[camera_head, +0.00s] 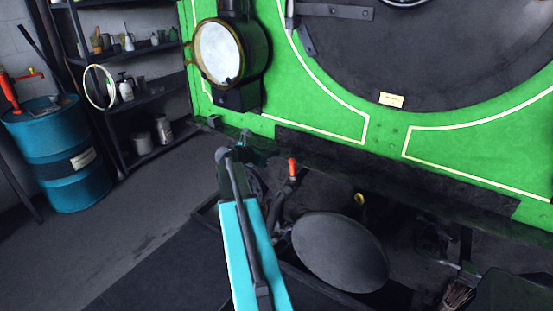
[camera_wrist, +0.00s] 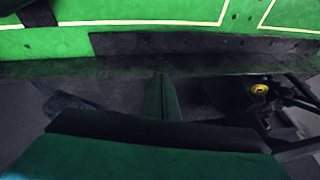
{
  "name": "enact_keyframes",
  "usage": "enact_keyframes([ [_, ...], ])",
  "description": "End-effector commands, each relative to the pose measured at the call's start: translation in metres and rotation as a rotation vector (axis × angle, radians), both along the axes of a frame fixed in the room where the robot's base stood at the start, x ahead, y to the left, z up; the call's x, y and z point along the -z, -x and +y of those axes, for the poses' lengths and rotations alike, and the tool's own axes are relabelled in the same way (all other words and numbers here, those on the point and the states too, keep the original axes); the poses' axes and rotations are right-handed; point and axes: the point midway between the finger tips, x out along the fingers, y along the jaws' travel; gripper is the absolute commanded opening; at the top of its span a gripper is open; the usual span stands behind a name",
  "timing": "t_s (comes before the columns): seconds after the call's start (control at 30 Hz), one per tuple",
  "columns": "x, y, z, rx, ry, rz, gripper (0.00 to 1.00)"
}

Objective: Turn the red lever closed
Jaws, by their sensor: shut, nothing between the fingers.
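The red lever (camera_head: 292,167) shows in the head view as a small orange-red handle on a dark stem. It stands upright below the green front of the tram, just right of my arm. I cannot make out the red lever in the wrist view. My gripper (camera_wrist: 161,97) shows in the wrist view as narrow dark green fingers, shut and empty, pointing toward the dark ledge under the green panel. No contact with the lever is visible.
A yellow knob (camera_head: 359,199) sits right of the lever; it also shows in the wrist view (camera_wrist: 260,89). A round dark buffer plate (camera_head: 340,252) juts out below the lever. A lamp (camera_head: 222,53) hangs on the green panel (camera_head: 335,100). A blue drum (camera_head: 60,150) stands left.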

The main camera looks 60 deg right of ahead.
Motion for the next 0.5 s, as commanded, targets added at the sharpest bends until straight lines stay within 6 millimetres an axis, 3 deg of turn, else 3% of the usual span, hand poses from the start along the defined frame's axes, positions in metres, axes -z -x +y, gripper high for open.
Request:
enact_keyframes([
  [0.2,-0.018,-0.004,0.014,-0.001,0.000,-0.002,0.00],
  [0.5,-0.029,-0.005,0.020,-0.001,-0.001,-0.001,0.00],
])
